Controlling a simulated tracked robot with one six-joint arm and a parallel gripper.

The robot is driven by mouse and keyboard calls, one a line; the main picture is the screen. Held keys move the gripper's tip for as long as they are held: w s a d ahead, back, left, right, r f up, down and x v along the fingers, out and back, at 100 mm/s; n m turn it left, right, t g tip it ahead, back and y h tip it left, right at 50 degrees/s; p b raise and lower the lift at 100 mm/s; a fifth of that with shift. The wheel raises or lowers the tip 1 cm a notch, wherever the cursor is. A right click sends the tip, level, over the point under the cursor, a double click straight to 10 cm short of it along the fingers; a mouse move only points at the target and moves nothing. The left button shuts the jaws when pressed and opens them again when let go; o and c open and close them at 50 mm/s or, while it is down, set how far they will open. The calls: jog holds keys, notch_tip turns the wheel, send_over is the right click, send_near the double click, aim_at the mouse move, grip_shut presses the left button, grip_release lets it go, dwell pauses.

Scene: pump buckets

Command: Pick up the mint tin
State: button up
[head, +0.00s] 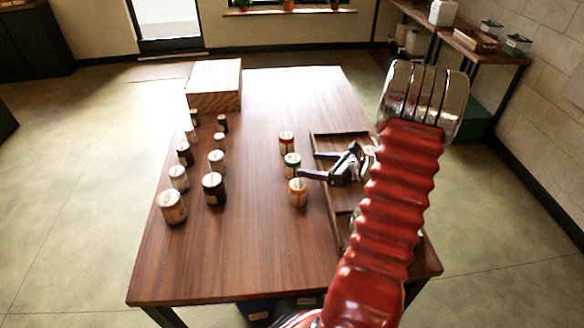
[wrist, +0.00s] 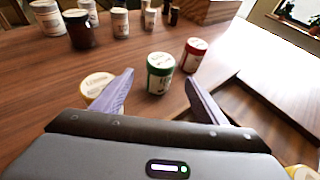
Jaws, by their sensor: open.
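The mint tin, a small green can with a pale lid, stands upright on the table in the head view (head: 292,160), between a red tin and a yellow tin. It also shows in the wrist view (wrist: 160,73), ahead of my gripper and between the lines of its fingers. My gripper (head: 309,164) is open and empty, with its purple fingers pointing left towards the mint tin from its right side. In the wrist view the fingers (wrist: 159,86) are spread apart, with the tin just beyond the tips. I cannot tell whether anything touches.
The red tin (head: 286,142) stands behind the mint tin, and the yellow tin (head: 298,192) in front, close to one finger. A brown tray (head: 327,140) lies under my gripper. Several jars (head: 213,188) stand at left, and a wooden box (head: 214,86) at the back. The table's middle is clear.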

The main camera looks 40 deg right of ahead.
aim_at(300, 163)
jog(key=shift+x, duration=0.85)
jog(key=shift+x, duration=2.8)
jog(key=shift+c, duration=0.7)
jog(key=shift+r, duration=0.1)
jog(key=c, duration=1.1)
notch_tip(300, 163, up, 10)
